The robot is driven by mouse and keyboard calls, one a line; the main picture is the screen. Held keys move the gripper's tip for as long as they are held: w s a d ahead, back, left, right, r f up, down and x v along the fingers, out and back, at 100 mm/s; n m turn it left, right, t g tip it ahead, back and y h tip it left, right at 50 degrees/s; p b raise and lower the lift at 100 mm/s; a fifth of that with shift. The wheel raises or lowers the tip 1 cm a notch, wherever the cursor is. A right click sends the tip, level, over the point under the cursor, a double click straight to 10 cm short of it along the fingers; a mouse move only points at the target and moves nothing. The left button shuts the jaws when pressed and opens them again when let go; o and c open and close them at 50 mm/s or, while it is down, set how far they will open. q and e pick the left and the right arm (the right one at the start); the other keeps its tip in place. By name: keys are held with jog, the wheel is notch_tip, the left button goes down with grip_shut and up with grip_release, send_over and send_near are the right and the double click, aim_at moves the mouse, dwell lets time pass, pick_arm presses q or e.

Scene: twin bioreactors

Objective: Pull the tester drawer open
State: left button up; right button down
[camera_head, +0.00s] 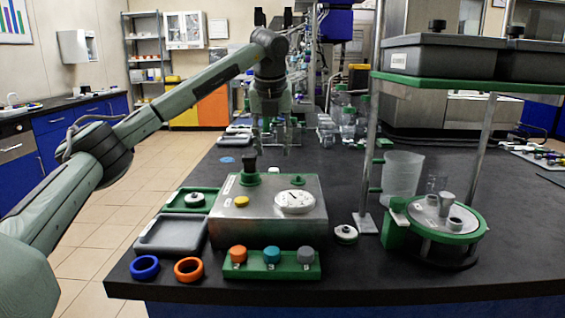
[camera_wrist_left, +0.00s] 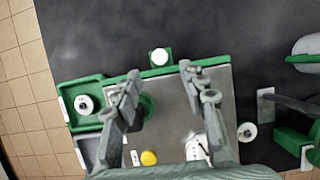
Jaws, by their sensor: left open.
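The tester (camera_head: 268,213) is a metal box with a green edge, a round white dial (camera_head: 295,201) and a yellow button (camera_head: 241,202) on top. It also shows in the left wrist view (camera_wrist_left: 170,125). No clearly open drawer shows on it, and I cannot make out the drawer front or handle. My left gripper (camera_head: 273,143) is above and behind the tester's far side. In the left wrist view its fingers (camera_wrist_left: 160,80) are spread and empty over the far part of the tester. A green block with a white round top (camera_wrist_left: 160,57) lies just beyond the far edge.
A green tray (camera_head: 212,197) and a grey tray (camera_head: 170,246) lie left of the tester. Blue (camera_head: 145,267) and orange (camera_head: 189,269) rings and a green cap rack (camera_head: 273,270) stand in front. A green-topped device (camera_head: 440,219) and a metal post are right.

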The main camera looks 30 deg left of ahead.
aim_at(274, 169)
pick_arm(q)
jog(key=x, duration=0.6)
jog(key=shift+a+f, duration=0.1)
jog(key=shift+f, duration=0.15)
pick_arm(e)
jog(key=shift+s+d+f, duration=0.25)
jog(key=shift+s+f, duration=0.45)
jog(key=shift+f, duration=0.25)
pick_arm(q)
grip_shut()
